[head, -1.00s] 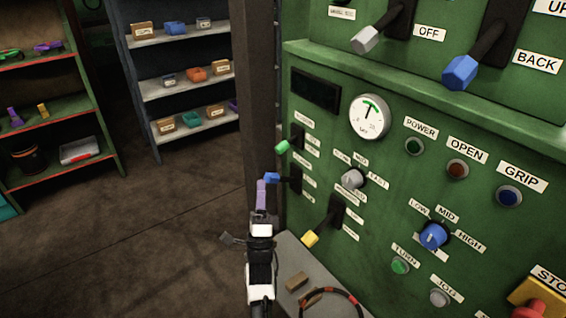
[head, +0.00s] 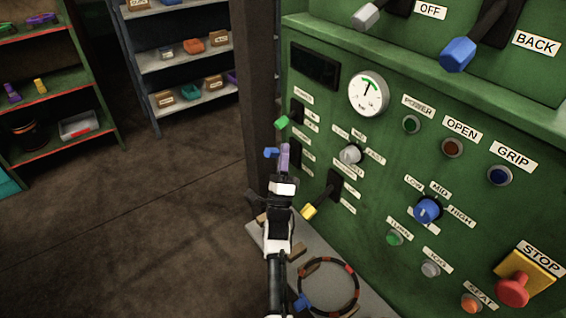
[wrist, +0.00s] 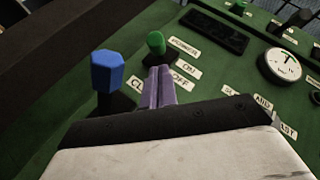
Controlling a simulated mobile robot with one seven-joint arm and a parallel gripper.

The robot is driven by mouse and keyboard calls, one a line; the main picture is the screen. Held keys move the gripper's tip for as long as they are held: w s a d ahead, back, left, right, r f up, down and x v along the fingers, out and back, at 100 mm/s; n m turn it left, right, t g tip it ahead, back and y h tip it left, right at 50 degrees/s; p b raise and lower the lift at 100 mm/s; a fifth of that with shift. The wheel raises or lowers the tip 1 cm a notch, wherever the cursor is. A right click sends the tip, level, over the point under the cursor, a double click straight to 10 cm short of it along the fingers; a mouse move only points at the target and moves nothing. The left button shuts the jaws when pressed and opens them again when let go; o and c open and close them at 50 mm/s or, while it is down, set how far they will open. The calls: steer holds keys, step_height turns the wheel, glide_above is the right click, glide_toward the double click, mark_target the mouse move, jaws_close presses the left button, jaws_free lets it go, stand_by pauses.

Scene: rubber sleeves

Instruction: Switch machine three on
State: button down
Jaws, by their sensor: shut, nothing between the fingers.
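The green machine panel (head: 320,150) fills the right of the head view. A green-tipped lever (head: 281,122) sticks out near its left edge. In the wrist view this green tip (wrist: 156,43) stands just beyond my fingertips, beside labels that seem to read POWER, ON and OFF. My gripper (head: 283,150) has purple fingers, shut and empty; they also show in the wrist view (wrist: 160,82). A blue-tipped lever (head: 270,153) is just left of my fingers, and large at left in the wrist view (wrist: 107,72). Contact with either lever cannot be told. No machine number is legible.
A yellow-tipped lever (head: 309,211), a grey knob (head: 350,155) and a round gauge (head: 368,94) are close on the panel. A red STOP button (head: 513,289) is lower right. A dark post (head: 259,90) stands left of the panel. A cable ring (head: 328,288) lies below.

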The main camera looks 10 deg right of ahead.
mark_target(287, 119)
steer(key=p+x, duration=0.1)
steer(key=x, duration=0.3)
steer(key=shift+a+r+m+p, duration=0.15)
steer(key=shift+m+p, duration=0.15)
steer(key=shift+p, duration=0.05)
steer(key=shift+s+m+g+h+p, duration=0.1)
steer(key=shift+m+g+h+p, duration=0.3)
steer(key=shift+m+g+p, duration=0.15)
